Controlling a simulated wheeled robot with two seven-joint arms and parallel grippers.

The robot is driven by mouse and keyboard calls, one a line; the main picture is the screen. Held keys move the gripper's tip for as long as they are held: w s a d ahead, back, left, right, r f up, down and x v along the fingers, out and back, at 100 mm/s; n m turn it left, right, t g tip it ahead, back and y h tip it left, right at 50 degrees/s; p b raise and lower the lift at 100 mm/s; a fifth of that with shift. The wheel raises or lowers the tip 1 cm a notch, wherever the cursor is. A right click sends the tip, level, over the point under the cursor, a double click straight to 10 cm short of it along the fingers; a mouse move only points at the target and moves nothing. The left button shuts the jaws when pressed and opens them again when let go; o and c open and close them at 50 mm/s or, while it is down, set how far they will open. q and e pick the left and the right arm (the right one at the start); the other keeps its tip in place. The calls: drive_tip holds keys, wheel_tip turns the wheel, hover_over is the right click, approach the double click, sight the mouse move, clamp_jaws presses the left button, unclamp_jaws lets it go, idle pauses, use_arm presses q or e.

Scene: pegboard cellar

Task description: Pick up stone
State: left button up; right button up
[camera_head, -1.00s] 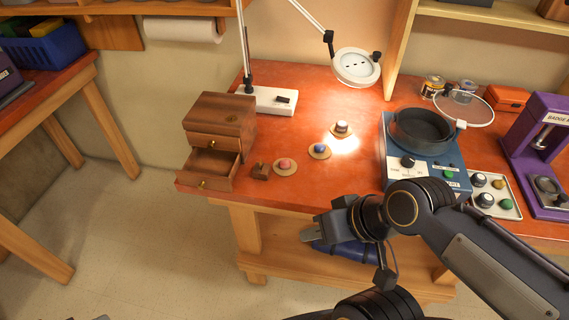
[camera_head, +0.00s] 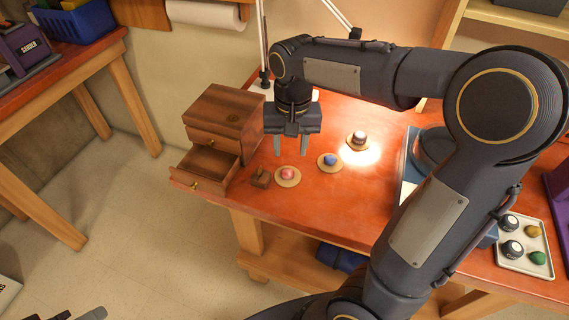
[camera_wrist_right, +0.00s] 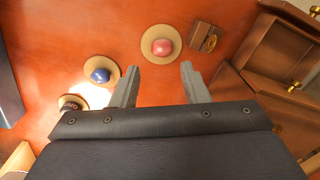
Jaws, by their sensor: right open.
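My right gripper (camera_head: 290,152) is open and empty, pointing down above the bench just behind the pink stone. My left gripper is not clearly in view.
A wooden drawer chest (camera_head: 226,118) with its lower drawer (camera_head: 204,165) pulled out stands left of my right gripper. My right arm hides much of the bench.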

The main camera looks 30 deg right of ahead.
sight(288, 170)
drive_tip(key=shift+w+f, duration=0.25)
drive_tip(key=shift+w, duration=0.15)
wheel_tip(288, 170, down, 8)
drive_tip(key=shift+s+a+r, duration=0.1)
drive_tip(key=shift+a+r, duration=0.05)
drive_tip(key=shift+r, duration=0.1)
drive_tip(key=c, duration=0.7)
